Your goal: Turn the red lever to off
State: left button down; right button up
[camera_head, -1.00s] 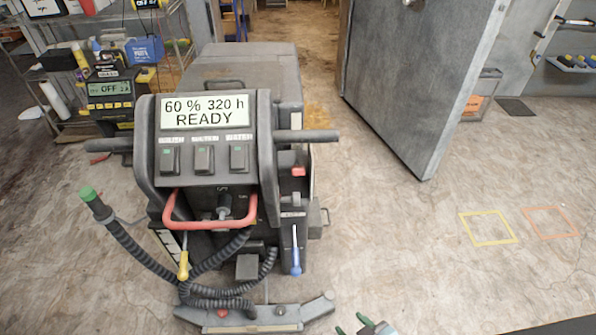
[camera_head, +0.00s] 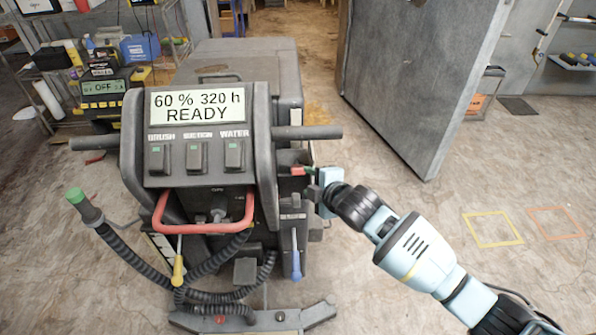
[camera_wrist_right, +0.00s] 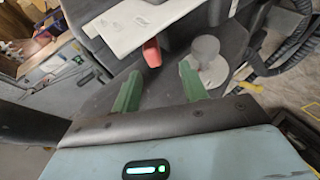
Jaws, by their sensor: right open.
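The red lever (camera_head: 297,171) is a short red piece on the right side of the grey floor machine (camera_head: 265,150). In the right wrist view the red lever (camera_wrist_right: 152,53) shows just beyond and between the green fingertips, beside a round grey knob (camera_wrist_right: 205,48). My right gripper (camera_head: 311,179) is open at the machine's right side, close to the lever. In the wrist view its two green fingers (camera_wrist_right: 160,72) are spread apart. I cannot tell whether a finger touches the lever. My left gripper is not in view.
The machine also has a red loop handle (camera_head: 204,228), a blue lever (camera_head: 296,262), a yellow lever (camera_head: 178,268) and a side handlebar (camera_head: 308,132) above my gripper. A thick grey door (camera_head: 420,80) stands open behind. The floor at the right is clear.

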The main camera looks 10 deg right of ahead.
aim_at(300, 172)
jog(key=x, duration=0.2)
jog(key=b+x, duration=0.1)
jog(key=x, duration=0.4)
jog(key=shift+w+d+r+b, duration=0.15)
jog(key=shift+w+r+b, duration=0.1)
jog(key=shift+r+b, duration=0.15)
jog(key=shift+w+a+f, duration=0.1)
jog(key=shift+w+a, duration=0.1)
jog(key=shift+w, duration=0.2)
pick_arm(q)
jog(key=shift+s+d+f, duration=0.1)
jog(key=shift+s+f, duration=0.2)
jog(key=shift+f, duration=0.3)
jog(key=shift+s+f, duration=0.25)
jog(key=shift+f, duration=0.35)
pick_arm(e)
jog(key=shift+w, duration=0.1)
jog(key=c, duration=0.9)
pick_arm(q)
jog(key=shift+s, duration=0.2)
pick_arm(e)
grip_shut()
